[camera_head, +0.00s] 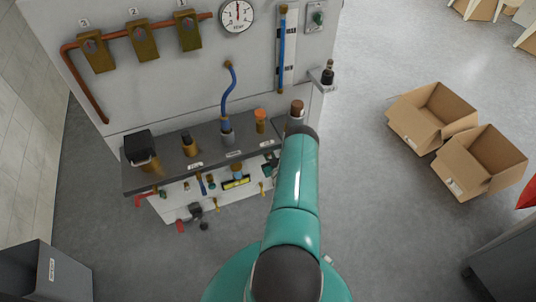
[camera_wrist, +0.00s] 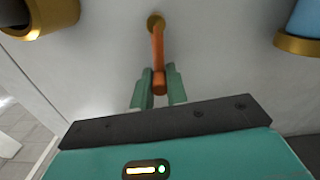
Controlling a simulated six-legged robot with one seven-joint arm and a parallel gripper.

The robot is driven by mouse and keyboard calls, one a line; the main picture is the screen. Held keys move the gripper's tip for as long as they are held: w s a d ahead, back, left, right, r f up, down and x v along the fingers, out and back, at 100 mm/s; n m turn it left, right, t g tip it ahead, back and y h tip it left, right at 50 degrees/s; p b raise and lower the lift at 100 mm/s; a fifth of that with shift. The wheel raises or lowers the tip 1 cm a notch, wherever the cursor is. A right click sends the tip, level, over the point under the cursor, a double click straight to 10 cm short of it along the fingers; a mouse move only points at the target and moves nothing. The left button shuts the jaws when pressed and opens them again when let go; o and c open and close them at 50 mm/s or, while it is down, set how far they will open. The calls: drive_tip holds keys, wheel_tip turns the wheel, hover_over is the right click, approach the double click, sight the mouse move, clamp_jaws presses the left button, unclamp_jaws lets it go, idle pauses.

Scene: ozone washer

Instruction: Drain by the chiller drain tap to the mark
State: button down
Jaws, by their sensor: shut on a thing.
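In the wrist view, an orange lever (camera_wrist: 158,50) hangs down from a brass fitting (camera_wrist: 155,21) on a pale wall. My gripper (camera_wrist: 159,82) has its two green fingers on either side of the lever's lower end and is shut on it. I cannot read a label there, so I cannot tell whether this is the chiller drain tap. In the head view my green arm (camera_head: 290,205) reaches toward the right end of the bench and hides my gripper. A blue sight tube (camera_head: 282,50) stands upright on the wall panel; no mark on it can be made out.
The dark bench shelf (camera_head: 175,178) carries several labelled fittings, with small valves below. A round gauge (camera_head: 237,15) and copper pipe (camera_head: 85,45) are on the wall. Open cardboard boxes (camera_head: 417,137) stand at right. The floor between is clear.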

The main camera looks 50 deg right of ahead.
drive_tip(key=shift+s+d+f+m, duration=0.35)
drive_tip(key=shift+d+m, duration=0.2)
drive_tip(key=shift+m, duration=1.05)
drive_tip(key=shift+s+d+f+m, duration=0.35)
drive_tip(key=shift+d+m, duration=0.25)
drive_tip(key=shift+m, duration=1)
drive_tip(key=shift+s+d+f+m, duration=0.35)
drive_tip(key=shift+d+m, duration=0.2)
drive_tip(key=shift+m, duration=1.05)
drive_tip(key=c, duration=1.4)
unclamp_jaws()
drive_tip(key=shift+s, duration=0.1)
